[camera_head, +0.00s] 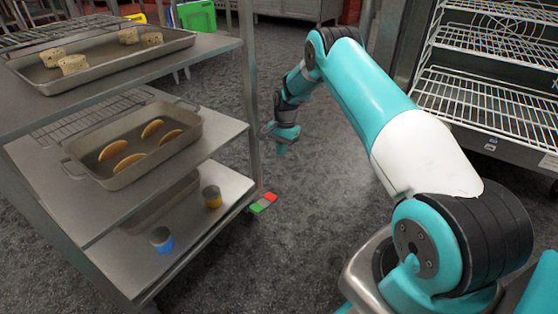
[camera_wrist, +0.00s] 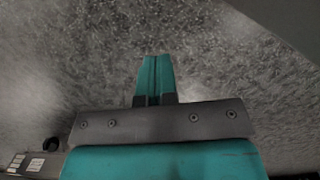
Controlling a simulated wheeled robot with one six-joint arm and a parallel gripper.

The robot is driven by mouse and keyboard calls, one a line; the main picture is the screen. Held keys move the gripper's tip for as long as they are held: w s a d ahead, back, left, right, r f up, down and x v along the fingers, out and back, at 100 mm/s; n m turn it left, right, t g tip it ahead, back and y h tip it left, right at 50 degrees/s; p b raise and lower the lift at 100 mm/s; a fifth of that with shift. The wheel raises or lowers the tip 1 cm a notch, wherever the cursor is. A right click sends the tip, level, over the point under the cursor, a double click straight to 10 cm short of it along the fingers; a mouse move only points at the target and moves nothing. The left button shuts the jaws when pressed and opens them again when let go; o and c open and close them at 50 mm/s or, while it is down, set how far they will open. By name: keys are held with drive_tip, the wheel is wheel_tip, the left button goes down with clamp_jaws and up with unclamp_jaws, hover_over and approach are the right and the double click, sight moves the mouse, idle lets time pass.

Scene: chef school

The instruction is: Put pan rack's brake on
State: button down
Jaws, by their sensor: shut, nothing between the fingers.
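The pan rack (camera_head: 226,133) is a grey metal trolley with several shelves, on the left in the head view. A brake pedal (camera_head: 264,202) with a green part and a red part sticks out low at its near right corner, close to the floor. My gripper (camera_head: 281,150) is shut and empty, pointing down, beyond the pedal and to the right of the rack's upright. It is apart from the pedal. In the wrist view, the closed teal fingers (camera_wrist: 154,78) are over grey floor, and the pedal cannot be made out there.
The rack carries an upper tray (camera_head: 120,65) with bread pieces, a deep pan (camera_head: 180,150) with several curved pieces, and two small jars (camera_head: 211,196) on the lower shelf. A wire-shelved unit (camera_head: 480,95) stands at the right. Speckled floor (camera_head: 310,225) lies clear between them.

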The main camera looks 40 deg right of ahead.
drive_tip(key=r, duration=0.2)
drive_tip(key=r+p, duration=0.1)
drive_tip(key=r, duration=0.1)
drive_tip(key=d+r, duration=0.1)
drive_tip(key=shift+w+d+r+p, duration=0.1)
drive_tip(key=shift+w+r+p, duration=0.15)
drive_tip(key=shift+r+p, duration=0.15)
